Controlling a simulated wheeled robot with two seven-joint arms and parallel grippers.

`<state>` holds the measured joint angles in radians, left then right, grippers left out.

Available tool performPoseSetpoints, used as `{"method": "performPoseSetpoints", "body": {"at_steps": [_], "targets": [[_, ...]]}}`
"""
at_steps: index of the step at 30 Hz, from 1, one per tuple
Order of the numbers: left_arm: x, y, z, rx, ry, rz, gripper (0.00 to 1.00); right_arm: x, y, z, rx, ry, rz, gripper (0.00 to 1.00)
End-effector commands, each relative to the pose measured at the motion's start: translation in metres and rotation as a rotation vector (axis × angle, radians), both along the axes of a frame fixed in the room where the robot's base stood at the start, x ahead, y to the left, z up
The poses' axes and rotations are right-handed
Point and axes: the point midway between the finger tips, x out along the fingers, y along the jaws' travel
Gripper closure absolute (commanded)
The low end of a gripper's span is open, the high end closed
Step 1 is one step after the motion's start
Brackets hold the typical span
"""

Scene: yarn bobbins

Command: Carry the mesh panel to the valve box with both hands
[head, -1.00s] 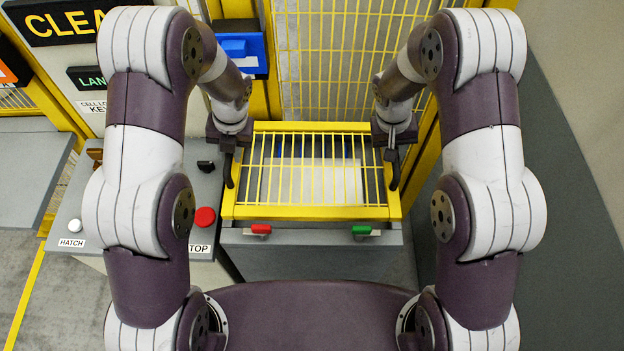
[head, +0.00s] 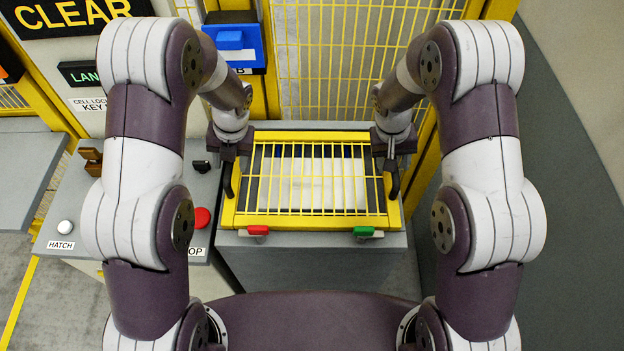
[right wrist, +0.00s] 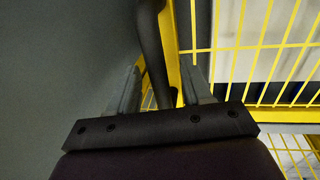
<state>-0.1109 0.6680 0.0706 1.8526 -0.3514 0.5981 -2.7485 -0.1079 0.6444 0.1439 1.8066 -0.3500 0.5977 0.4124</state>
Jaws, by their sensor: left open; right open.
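The yellow mesh panel (head: 312,221) lies flat over the top of the grey valve box (head: 310,262). A white surface shows through its bars. A dark handle (head: 394,182) is at its right side, and another is at its left side. My left gripper (head: 230,168) is open at the left handle; its fingers are partly hidden by its own body. My right gripper (head: 392,166) is open at the right handle. In the right wrist view the dark handle (right wrist: 154,50) passes between the spread fingers, with the panel's yellow frame (right wrist: 171,70) behind.
A red clip (head: 257,231) and a green clip (head: 365,232) are on the box's front. A console with a red button (head: 201,217) stands to the left. A yellow mesh fence (head: 360,60) stands behind. Grey floor lies to the right.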

Motion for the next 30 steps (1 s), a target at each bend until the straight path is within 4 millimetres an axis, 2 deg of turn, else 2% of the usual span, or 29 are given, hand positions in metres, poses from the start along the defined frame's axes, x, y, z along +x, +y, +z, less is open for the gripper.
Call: {"method": "performPoseSetpoints", "body": {"at_steps": [6,9,13,17,24,30], "targets": [[0.0,-0.009,0.044,-0.001,-0.007,-0.001,0.51,0.0,0.0,0.0,0.0,0.001,0.0,0.51],[0.0,-0.013,0.06,-0.001,-0.006,-0.001,0.51,0.0,0.0,0.0,-0.001,0.001,0.0,0.51],[-0.001,-0.014,0.069,-0.001,-0.004,-0.002,0.51,0.0,0.001,0.006,-0.001,-0.001,0.0,0.51],[-0.001,-0.014,0.07,-0.001,-0.003,-0.001,0.51,0.001,0.006,0.032,0.0,-0.006,0.0,0.51],[-0.001,-0.014,0.069,0.0,-0.003,-0.001,0.51,0.0,0.018,0.093,0.001,-0.004,0.001,0.51],[-0.001,-0.014,0.069,0.0,-0.003,-0.001,0.51,-0.001,0.023,0.116,0.0,0.0,0.0,0.51]]}}
